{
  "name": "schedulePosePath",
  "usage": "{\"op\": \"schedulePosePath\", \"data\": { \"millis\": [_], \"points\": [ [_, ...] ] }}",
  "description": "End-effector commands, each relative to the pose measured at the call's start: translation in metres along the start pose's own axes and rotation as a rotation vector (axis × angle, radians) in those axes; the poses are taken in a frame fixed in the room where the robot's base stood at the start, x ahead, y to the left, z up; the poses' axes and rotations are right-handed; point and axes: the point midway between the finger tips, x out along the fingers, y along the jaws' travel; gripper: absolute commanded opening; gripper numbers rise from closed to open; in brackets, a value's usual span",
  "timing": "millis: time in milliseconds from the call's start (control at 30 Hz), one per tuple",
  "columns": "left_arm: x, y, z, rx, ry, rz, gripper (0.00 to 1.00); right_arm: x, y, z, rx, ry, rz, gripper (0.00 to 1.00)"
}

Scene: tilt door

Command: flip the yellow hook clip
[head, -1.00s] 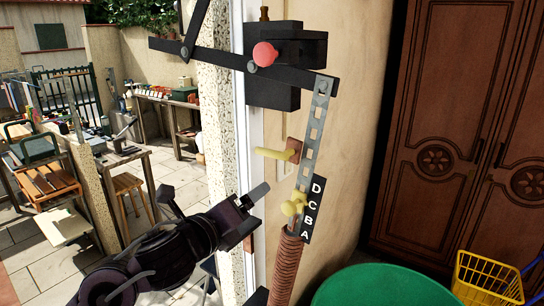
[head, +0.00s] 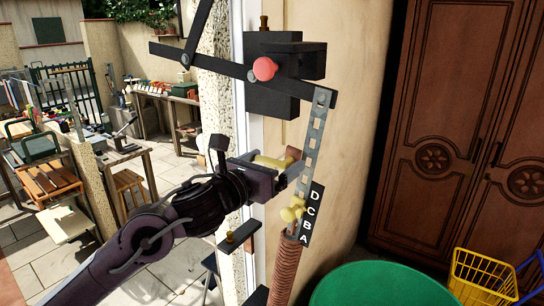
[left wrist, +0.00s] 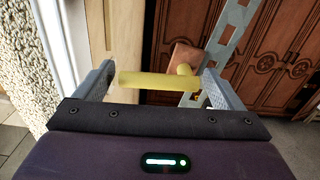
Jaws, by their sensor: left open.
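The yellow hook clip (head: 272,162) sticks out from a brown mounting plate (head: 294,154) on the wall beside the door frame. My left gripper (head: 286,172) is at the clip with its jaws apart. In the left wrist view the clip (left wrist: 155,80) lies crosswise between the two grey fingers of my left gripper (left wrist: 155,86), and its right end bends back to the brown plate (left wrist: 187,57). The fingers stand on either side of the clip. I cannot tell whether either finger touches it. My right gripper is not in view.
A perforated metal strip (head: 314,135) hangs from a black lever (head: 225,68) just right of the clip. A yellow knob (head: 292,211), a lettered plate (head: 312,212) and a brown spring (head: 286,268) are below. A green round top (head: 382,288) is at lower right.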

Motion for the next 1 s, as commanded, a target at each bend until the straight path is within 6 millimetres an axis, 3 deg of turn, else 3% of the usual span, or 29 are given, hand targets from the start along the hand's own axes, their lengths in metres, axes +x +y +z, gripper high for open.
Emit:
{"op": "schedulePosePath", "data": {
  "millis": [267, 600, 1000],
  "points": [
    [0.0024, 0.0003, -0.0008, 0.001, 0.001, 0.001, 0.90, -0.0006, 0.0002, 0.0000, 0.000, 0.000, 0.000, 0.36],
    [0.0021, 0.0003, -0.0006, 0.000, 0.000, 0.001, 0.47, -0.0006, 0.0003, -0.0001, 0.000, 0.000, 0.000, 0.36],
    [0.0022, 0.0002, -0.0041, -0.074, 0.000, 0.000, 0.45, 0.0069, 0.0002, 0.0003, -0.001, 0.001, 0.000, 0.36]
  ]
}}
